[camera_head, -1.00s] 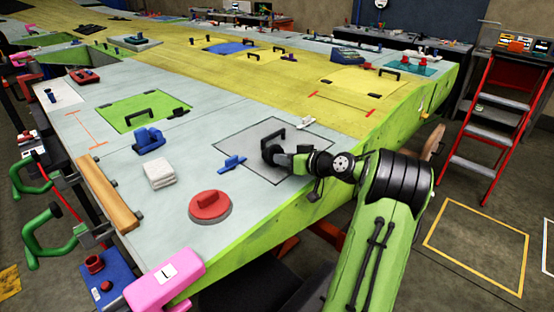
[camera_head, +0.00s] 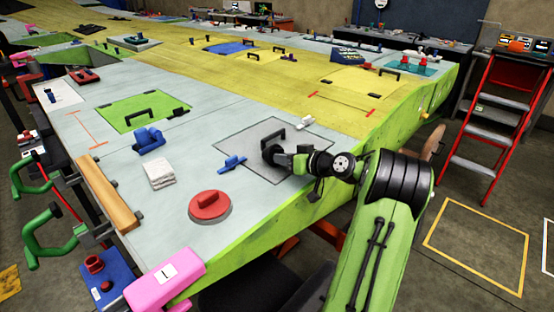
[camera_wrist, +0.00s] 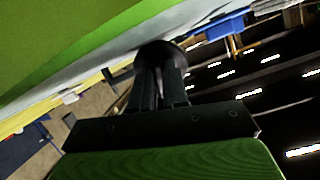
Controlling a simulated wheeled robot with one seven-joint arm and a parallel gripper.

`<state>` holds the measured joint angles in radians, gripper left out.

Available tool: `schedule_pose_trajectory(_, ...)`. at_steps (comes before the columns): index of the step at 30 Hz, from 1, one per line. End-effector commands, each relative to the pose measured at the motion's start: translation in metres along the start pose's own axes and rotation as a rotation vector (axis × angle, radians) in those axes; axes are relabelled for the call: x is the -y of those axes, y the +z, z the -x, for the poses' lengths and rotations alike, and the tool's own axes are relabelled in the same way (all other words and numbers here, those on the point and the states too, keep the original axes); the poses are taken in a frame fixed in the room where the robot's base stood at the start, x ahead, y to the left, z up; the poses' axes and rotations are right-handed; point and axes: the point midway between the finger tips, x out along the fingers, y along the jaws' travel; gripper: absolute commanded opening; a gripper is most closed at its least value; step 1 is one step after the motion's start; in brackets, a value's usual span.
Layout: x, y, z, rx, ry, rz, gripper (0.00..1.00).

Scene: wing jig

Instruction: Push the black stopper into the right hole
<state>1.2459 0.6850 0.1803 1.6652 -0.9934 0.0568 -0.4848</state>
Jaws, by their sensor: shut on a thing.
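The black stopper (camera_wrist: 160,52) shows in the wrist view as a dark round disc at my fingertips. My gripper (camera_wrist: 160,82) is shut on it. In the head view, my gripper (camera_head: 284,158) is at the grey square panel (camera_head: 245,142), close to its black handle (camera_head: 273,136). The stopper is a dark round end (camera_head: 270,153) there, over or against the panel. I cannot tell whether it touches the surface. No hole can be made out in either view; the right hole may be hidden behind the stopper and gripper.
A blue clamp-like piece (camera_head: 232,163) lies left of my gripper, a small white piece (camera_head: 305,122) beyond it. The wing's green edge (camera_head: 300,207) drops off just below my arm.

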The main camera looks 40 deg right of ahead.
Motion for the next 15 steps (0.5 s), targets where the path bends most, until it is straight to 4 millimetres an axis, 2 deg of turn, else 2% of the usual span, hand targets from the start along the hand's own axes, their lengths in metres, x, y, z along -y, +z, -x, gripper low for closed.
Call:
schedule_pose_trajectory(7, 0.0, 0.0, 0.0, 0.005, -0.001, -0.002, 0.0)
schedule_pose_trajectory(15, 0.007, -0.024, 0.009, 0.003, -0.001, 0.0, 0.0)
